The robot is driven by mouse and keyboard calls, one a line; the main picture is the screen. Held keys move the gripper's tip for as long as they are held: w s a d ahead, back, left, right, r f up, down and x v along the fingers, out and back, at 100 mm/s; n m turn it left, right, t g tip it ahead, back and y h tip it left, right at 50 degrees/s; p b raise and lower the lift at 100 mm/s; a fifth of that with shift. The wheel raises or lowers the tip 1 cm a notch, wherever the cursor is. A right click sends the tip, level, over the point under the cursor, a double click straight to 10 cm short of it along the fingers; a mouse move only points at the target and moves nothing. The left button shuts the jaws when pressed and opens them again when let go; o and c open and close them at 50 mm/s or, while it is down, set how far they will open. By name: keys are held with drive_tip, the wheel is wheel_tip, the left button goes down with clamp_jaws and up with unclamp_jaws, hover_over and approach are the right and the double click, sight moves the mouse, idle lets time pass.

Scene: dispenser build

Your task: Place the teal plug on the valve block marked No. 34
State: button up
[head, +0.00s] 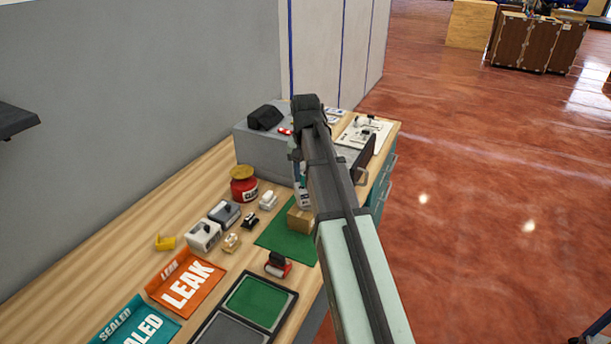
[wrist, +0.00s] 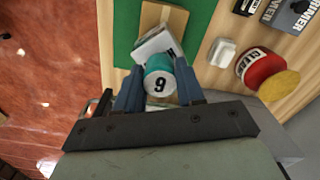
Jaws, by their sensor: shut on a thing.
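The teal plug (wrist: 160,72) has a white end face with a dark 6 or 9 on it. It sits between the blue fingers of my gripper (wrist: 159,88), which is shut on it. A white block (wrist: 155,45) with dark print lies just beyond the plug in the wrist view. The print is partly hidden, and I cannot read it as 34 or tell whether plug and block touch. The white block appears at a wooden block (wrist: 163,17), which stands on a green mat (wrist: 198,20). In the head view my arm hides most of the gripper and the plug.
Left of the wooden block (head: 300,220) stand a red jar (head: 244,188) and several small blocks. An orange LEAK tray (head: 186,284), a teal SEALED tray (head: 137,325) and a dark tray (head: 208,327) lie nearer. A grey box (head: 262,148) stands behind.

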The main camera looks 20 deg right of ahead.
drive_tip(key=shift+f, duration=0.35)
drive_tip(key=shift+f, duration=0.1)
drive_tip(key=o, duration=1.1)
drive_tip(key=shift+r, duration=3.85)
